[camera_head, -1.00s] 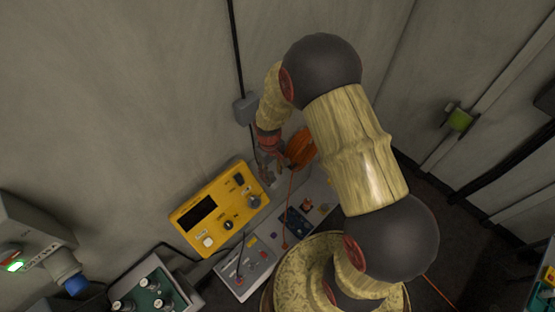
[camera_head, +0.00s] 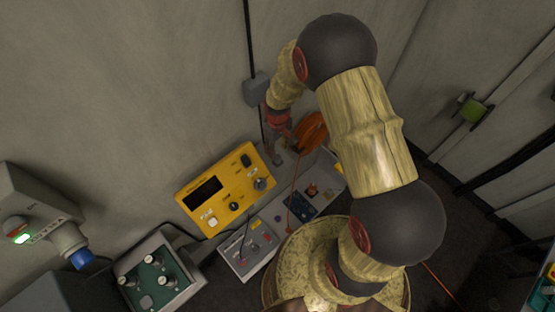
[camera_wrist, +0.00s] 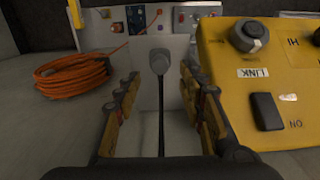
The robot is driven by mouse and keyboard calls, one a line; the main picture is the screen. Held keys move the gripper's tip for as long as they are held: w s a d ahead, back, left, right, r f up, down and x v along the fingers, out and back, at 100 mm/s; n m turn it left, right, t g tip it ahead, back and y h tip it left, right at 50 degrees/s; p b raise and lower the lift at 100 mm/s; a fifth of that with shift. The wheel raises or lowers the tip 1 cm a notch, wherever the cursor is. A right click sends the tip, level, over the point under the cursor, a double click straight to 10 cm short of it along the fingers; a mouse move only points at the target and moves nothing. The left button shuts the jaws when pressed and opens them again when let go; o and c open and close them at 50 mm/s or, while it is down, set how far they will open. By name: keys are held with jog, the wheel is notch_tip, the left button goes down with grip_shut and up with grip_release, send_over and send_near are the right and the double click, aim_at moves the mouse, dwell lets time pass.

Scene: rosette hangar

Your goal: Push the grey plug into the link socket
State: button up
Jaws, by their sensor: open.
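The yellow box (camera_head: 226,190) stands beside the wall. Its link socket (camera_wrist: 248,36) is a round grey fitting above the LINK label in the wrist view, and it also shows at the box's right end in the head view (camera_head: 260,184). The grey plug (camera_wrist: 159,62), with a black cable trailing back towards the wrist, is between the fingertips and apart from the socket. My gripper (camera_wrist: 159,82) is open, one finger on each side of the plug, with gaps visible. In the head view my gripper (camera_head: 276,147) is just beyond the box's right end; the plug is hard to make out there.
A coiled orange cable (camera_wrist: 72,76) lies left of my gripper. A grey panel (camera_head: 248,248) with small controls is in front of the box, and a green-topped unit (camera_head: 158,277) is to its left. In the wrist view the box's side stands close to my right finger.

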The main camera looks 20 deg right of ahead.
aim_at(278, 157)
notch_tip(278, 157, down, 7)
jog(key=b, duration=0.4)
jog(key=shift+f+b, duration=0.15)
jog(key=shift+b, duration=0.2)
dwell(0.9)
jog(key=shift+c, duration=1.1)
jog(key=c, duration=0.8)
grip_shut()
jog(key=shift+r, duration=0.2)
jog(key=shift+r+p, duration=1.5)
jog(key=shift+r, duration=1.35)
jog(key=shift+f, duration=0.1)
